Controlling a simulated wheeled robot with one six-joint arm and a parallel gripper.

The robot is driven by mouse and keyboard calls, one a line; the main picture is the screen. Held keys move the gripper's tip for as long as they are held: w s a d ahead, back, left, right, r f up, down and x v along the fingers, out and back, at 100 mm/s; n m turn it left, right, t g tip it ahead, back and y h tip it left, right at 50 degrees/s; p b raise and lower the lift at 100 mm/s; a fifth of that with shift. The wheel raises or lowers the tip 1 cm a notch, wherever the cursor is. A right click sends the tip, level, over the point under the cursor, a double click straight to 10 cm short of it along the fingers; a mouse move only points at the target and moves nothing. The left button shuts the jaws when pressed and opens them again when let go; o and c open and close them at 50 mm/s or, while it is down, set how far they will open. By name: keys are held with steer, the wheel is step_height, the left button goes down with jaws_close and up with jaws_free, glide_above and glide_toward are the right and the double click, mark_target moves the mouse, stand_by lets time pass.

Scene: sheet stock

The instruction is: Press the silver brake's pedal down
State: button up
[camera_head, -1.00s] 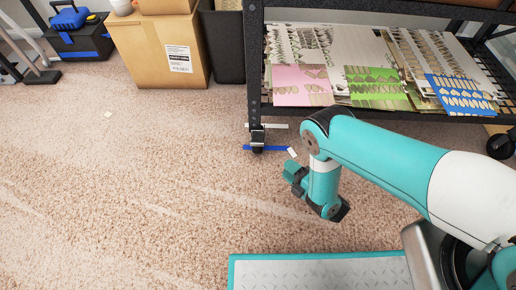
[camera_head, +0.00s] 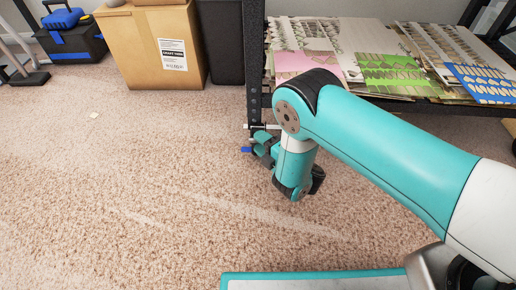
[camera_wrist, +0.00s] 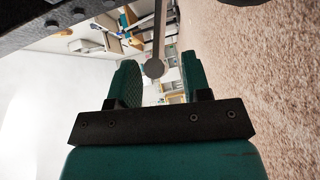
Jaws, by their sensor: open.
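The silver brake's pedal is a thin pale bar (camera_head: 268,126) low on the shelf rack's front leg, partly hidden behind my gripper in the head view. In the wrist view a grey lever with a round end (camera_wrist: 154,68), seemingly this pedal, shows between and beyond my fingertips. My gripper (camera_head: 263,143) is at the foot of the leg, just in front of the bar. In the wrist view my gripper (camera_wrist: 160,80) is open with nothing held. I cannot tell whether it touches the pedal.
A blue pedal (camera_head: 246,150) shows just below the silver one, mostly hidden by my gripper. The rack's black leg (camera_head: 254,70) rises behind. Patterned sheets (camera_head: 390,75) lie on its shelf. A cardboard box (camera_head: 150,50) stands at the back left.

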steer(key=shift+w+a+f+b, duration=0.15)
steer(key=shift+w+a+b, duration=0.25)
steer(key=shift+b, duration=0.1)
steer(key=shift+w+a+r, duration=0.15)
steer(key=shift+r, duration=0.05)
steer(key=shift+c, duration=0.2)
jaws_close()
